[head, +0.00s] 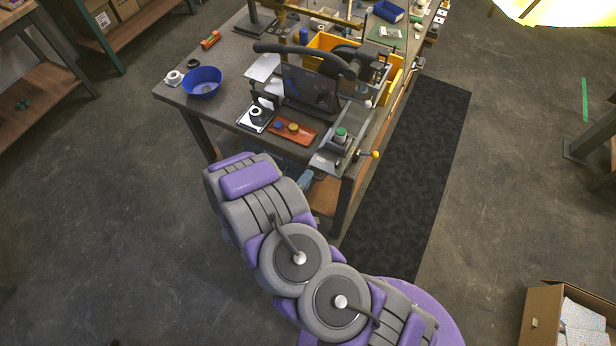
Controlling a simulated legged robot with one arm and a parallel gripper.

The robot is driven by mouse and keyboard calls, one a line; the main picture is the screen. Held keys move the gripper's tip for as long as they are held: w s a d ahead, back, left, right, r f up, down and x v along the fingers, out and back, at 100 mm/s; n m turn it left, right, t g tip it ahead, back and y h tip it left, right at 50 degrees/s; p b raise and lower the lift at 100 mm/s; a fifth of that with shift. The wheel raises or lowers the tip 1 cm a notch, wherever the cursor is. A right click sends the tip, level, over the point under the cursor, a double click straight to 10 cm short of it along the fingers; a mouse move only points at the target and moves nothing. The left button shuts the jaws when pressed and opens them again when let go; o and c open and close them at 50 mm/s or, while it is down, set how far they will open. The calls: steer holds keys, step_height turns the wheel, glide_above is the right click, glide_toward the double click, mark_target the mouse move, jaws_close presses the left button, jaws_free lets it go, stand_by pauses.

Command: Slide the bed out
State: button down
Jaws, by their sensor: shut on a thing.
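The bed (325,161) is a small grey metal plate fixture at the near right corner of the workbench, in the head view. A block with a green round top (341,134) stands on it. A lever with a yellow knob (375,154) sticks out to its right. My gripper (307,179) shows only as a small blue-grey part between my arm and the bed's near edge. It is shut on the bed's near end, but the exact contact is too small and partly hidden by my arm.
The workbench (222,110) carries a blue bowl (203,82), an orange-brown tray (291,130), a dark screen (310,88) and yellow bins (328,42). A black mat (420,150) lies right of the bench. An open carton (545,318) stands at lower right.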

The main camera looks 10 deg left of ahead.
steer(key=c, duration=1.5)
jaws_free()
steer(key=shift+s+a+f, duration=0.15)
steer(key=shift+s, duration=0.05)
steer(key=shift+c, duration=0.2)
steer(key=shift+o, duration=0.6)
steer(key=shift+s+a, duration=0.1)
steer(key=shift+s, duration=0.1)
steer(key=b+v, duration=0.2)
steer(key=v, duration=0.5)
steer(key=shift+s+a, duration=0.2)
steer(key=shift+a, duration=0.25)
steer(key=shift+d, duration=0.25)
steer(key=shift+a, duration=0.15)
